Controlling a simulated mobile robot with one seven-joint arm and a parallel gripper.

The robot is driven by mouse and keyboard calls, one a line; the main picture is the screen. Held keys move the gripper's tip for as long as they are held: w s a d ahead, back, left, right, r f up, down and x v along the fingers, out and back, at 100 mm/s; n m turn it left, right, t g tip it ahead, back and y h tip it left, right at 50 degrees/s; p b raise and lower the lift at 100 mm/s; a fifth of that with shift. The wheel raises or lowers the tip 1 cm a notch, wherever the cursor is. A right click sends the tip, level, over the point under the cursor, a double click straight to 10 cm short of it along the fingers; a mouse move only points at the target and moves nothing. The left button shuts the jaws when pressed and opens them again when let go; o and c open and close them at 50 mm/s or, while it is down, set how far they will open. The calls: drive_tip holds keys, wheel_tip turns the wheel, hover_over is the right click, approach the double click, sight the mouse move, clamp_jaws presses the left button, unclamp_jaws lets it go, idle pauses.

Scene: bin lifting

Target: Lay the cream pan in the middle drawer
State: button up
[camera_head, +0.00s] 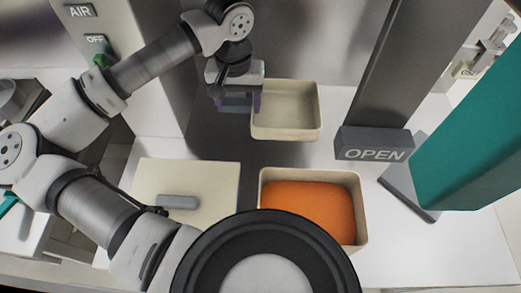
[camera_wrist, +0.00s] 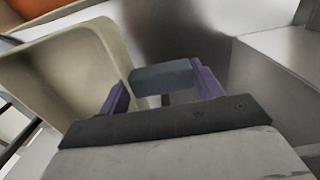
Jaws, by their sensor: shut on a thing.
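The cream pan (camera_head: 284,137) is an empty, open rectangular bin at the upper middle of the head view. It seems held above the white surface. Its pale wall also fills the left of the wrist view (camera_wrist: 85,65). My gripper (camera_head: 238,104) is at the pan's left side. In the wrist view its purple fingers (camera_wrist: 165,88) are on either side of a blue-grey block that looks like the pan's handle (camera_wrist: 163,76). The gripper is shut on it. I cannot make out any middle drawer, and the pan's underside is hidden.
A cream bin with orange contents (camera_head: 363,215) stands in front of the pan. A cream lid (camera_head: 157,177) with a grey handle lies to its left. An OPEN block (camera_head: 374,145) and a teal panel (camera_head: 475,140) are at right. A grey post (camera_head: 405,70) rises behind.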

wheel_tip(320, 180, down, 19)
drive_tip(key=b, duration=0.5)
drive_tip(key=shift+s+r, duration=0.1)
drive_tip(key=shift+s, duration=0.05)
drive_tip(key=shift+f+b, duration=0.4)
drive_tip(key=shift+b, duration=0.35)
drive_tip(key=o, duration=1)
drive_tip(key=shift+r, duration=0.1)
